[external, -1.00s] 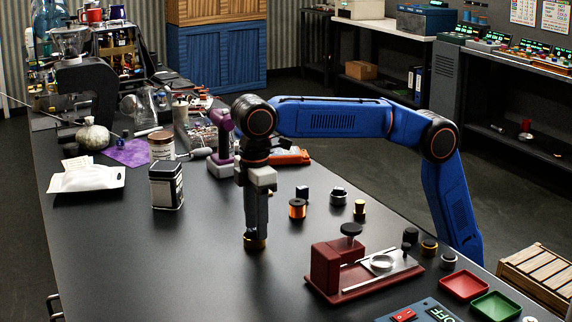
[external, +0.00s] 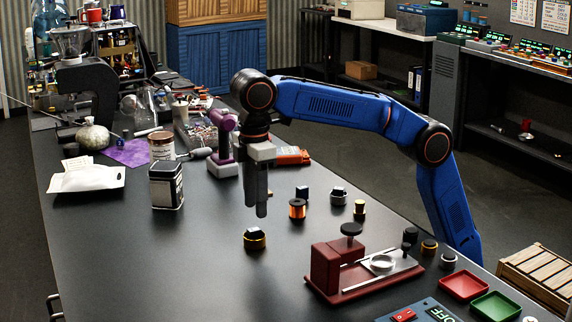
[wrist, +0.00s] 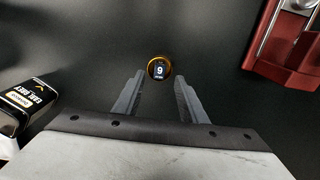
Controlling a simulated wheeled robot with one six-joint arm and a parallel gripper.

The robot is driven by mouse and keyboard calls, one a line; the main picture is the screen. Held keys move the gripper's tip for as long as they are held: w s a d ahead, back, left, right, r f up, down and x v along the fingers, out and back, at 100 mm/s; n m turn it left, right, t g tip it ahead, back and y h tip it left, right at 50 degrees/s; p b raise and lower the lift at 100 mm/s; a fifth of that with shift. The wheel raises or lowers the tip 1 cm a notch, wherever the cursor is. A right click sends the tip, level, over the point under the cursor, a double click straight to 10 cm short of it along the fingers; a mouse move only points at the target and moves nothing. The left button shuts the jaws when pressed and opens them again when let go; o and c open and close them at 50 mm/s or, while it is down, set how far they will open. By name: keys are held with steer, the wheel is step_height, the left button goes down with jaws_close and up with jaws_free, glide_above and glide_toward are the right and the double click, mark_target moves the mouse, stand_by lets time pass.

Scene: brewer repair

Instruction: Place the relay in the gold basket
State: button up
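The gold basket (external: 254,243) is a small gold ring on the black bench top, below and a little left of my gripper (external: 262,214). A small dark block, the likely relay (external: 254,233), sits inside it. In the wrist view the gold basket (wrist: 152,61) surrounds this block (wrist: 160,70), which has a pale digit on top. My gripper (wrist: 158,78) shows two separated fingers with nothing between them. It hangs above the bench, apart from the basket.
A copper spool (external: 297,209), a dark block (external: 302,192) and a silver ring with a dark block (external: 338,197) stand to the right. A red fixture (external: 327,268) is at front right. A dark tea tin (external: 167,187) stands left. The front left bench is clear.

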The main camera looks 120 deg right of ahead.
steer(key=shift+r, duration=0.7)
steer(key=shift+s+a, duration=0.1)
steer(key=shift+s, duration=0.1)
steer(key=s+a+f+m+y, duration=0.1)
steer(key=s+a, duration=0.3)
steer(key=s, duration=0.6)
steer(key=s+a+f+m+t+y, duration=0.1)
steer(key=s+a, duration=0.4)
steer(key=s, duration=0.6)
steer(key=s+a+f+m, duration=0.1)
steer(key=s+a, duration=0.3)
steer(key=s, duration=0.6)
steer(key=s+a+f+m+y, duration=0.1)
steer(key=s+f, duration=0.3)
steer(key=s, duration=0.3)
steer(key=s+a+f, duration=0.2)
steer(key=s+f, duration=0.3)
steer(key=s, duration=0.2)
steer(key=s+d+f+n+t+h, duration=0.1)
steer(key=d+f, duration=0.3)
steer(key=f, duration=0.4)
steer(key=s+d+f+n+t+h, duration=0.1)
steer(key=d+f+n+t+h, duration=0.1)
steer(key=f, duration=0.7)
steer(key=d+n, duration=0.1)
steer(key=d, duration=0.1)
steer(key=shift+d+f+t, duration=0.2)
steer(key=shift+d+t, duration=0.15)
steer(key=shift+t, duration=0.05)
